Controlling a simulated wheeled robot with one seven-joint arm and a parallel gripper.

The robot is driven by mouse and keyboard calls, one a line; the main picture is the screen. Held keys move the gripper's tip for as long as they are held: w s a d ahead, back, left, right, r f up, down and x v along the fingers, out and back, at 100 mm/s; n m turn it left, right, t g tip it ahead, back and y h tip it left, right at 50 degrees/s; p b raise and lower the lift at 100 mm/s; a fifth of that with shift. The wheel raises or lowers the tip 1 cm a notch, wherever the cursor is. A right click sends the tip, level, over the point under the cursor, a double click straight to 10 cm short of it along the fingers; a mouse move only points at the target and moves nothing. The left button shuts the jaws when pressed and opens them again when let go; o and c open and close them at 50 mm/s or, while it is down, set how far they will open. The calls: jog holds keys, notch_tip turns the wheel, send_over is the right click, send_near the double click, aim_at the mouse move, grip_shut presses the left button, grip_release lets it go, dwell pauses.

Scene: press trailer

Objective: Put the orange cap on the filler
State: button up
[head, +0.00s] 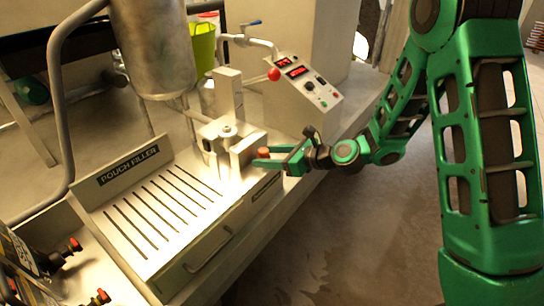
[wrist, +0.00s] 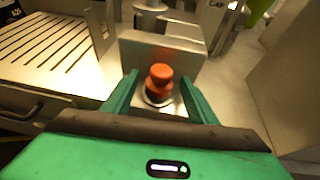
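The orange cap (wrist: 160,78) shows in the wrist view, over a round metal seat in front of an upright metal plate. It also shows as a small orange shape in the head view (head: 263,152). My gripper (wrist: 160,90) is open, with one green finger on each side of the cap and a visible gap on both sides. In the head view, my gripper (head: 270,158) reaches in from the right at the front edge of the filler (head: 185,215). The filler is a metal machine labelled "POUCH FILLER", with a slotted tray and upright metal blocks.
A control box (head: 305,85) with red displays stands behind the gripper. A large metal tank (head: 155,45) hangs over the filler. Dark pouches with red tops (head: 30,255) are at lower left. The floor (head: 330,225) in front is clear.

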jog(key=shift+d+r, duration=0.2)
jog(key=v, duration=1.1)
jog(key=shift+s+d, duration=0.2)
jog(key=shift+s, duration=0.1)
jog(key=s+d+f+n+g+h, duration=0.15)
jog(key=s+d+n+h, duration=0.25)
jog(key=s+d+n, duration=0.4)
jog(key=s+d+n+g+h, duration=0.25)
jog(key=s+d+n, duration=0.2)
jog(key=d, duration=0.45)
jog(key=s+d+r+n+g+h, duration=0.1)
jog(key=s+d+r+n+h, duration=0.1)
jog(key=s+d, duration=0.5)
jog(key=s+d+r+n+g+h, duration=0.2)
jog(key=s+d, duration=0.5)
jog(key=s, duration=0.4)
notch_tip(320, 180, up, 2)
jog(key=shift+n, duration=0.85)
